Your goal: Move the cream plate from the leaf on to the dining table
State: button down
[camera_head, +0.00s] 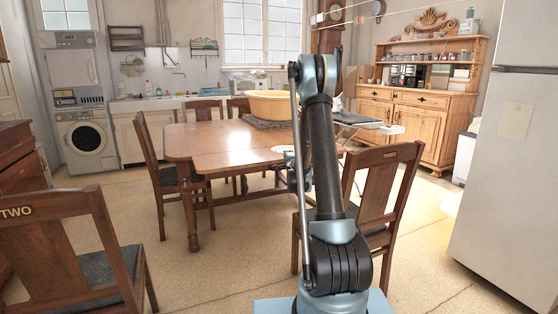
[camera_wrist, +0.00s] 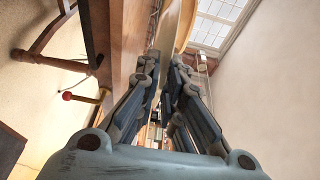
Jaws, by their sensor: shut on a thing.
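The dining table (camera_head: 205,146) is brown wood and stands in the middle of the head view. Its edge and side (camera_wrist: 130,40) also show in the wrist view, left of the fingers. A seam crosses its near part, but I cannot tell for sure where the leaf begins. My gripper (camera_wrist: 170,65) is at the table's near edge, mostly behind my arm in the head view. It is shut on the cream plate (camera_wrist: 170,35), which shows edge-on between the fingers. I cannot tell whether the plate touches the table.
A yellow bowl (camera_head: 270,103) stands on a grey mat at the table's far side. Chairs stand around the table, one (camera_head: 385,190) close to my arm's right and one (camera_head: 75,235) at lower left. The fridge (camera_head: 515,170) is at right. Open floor lies at front left.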

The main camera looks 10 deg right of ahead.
aim_at(286, 149)
jog(key=w+r+n+y, duration=0.1)
jog(key=w+y, duration=0.1)
jog(key=w, duration=0.1)
jog(key=w+r+n+y, duration=0.1)
jog(key=w, duration=0.2)
jog(key=w+r+n+y, duration=0.1)
jog(key=w+y, duration=0.1)
jog(key=w, duration=0.1)
jog(key=shift+w+r+n+y, duration=0.25)
jog(key=shift+r+n+y, duration=0.05)
jog(key=shift+r, duration=0.05)
notch_tip(286, 149, down, 10)
jog(key=shift+r, duration=0.25)
jog(key=shift+a, duration=0.1)
jog(key=c, duration=1.7)
grip_release()
